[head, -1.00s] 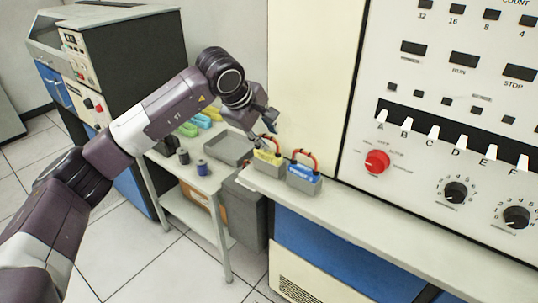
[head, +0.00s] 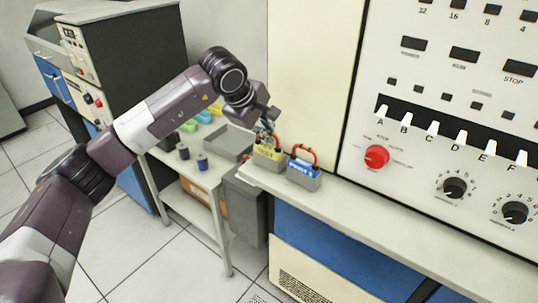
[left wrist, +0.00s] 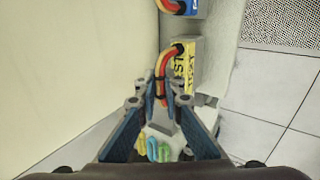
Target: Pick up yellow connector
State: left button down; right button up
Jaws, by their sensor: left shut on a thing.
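The yellow connector (head: 267,155) sits in a grey holder on the ledge in front of the machine, with a red and orange cable loop on top. It also shows in the left wrist view (left wrist: 183,66), with dark lettering on its yellow face. My left gripper (head: 268,133) is directly above it, its fingers shut on the cable loop. In the left wrist view the two fingertips (left wrist: 161,98) close around the loop. The blue connector (head: 303,168) stands in its own grey holder just to the right. My right gripper is not in view.
The tall control panel (head: 450,110) with switches, dials and a red knob rises behind the ledge. A side table at left holds a grey tray (head: 228,142), dark and blue spools (head: 202,161) and colored pieces. The ledge (head: 400,225) to the right is clear.

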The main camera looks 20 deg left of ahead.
pick_arm(q)
jog(key=shift+r, duration=0.1)
jog(key=shift+w+r, duration=0.1)
jog(key=shift+r, duration=0.35)
notch_tip(320, 180, up, 24)
jog(key=p, duration=0.2)
jog(key=shift+p, duration=0.35)
dwell(0.5)
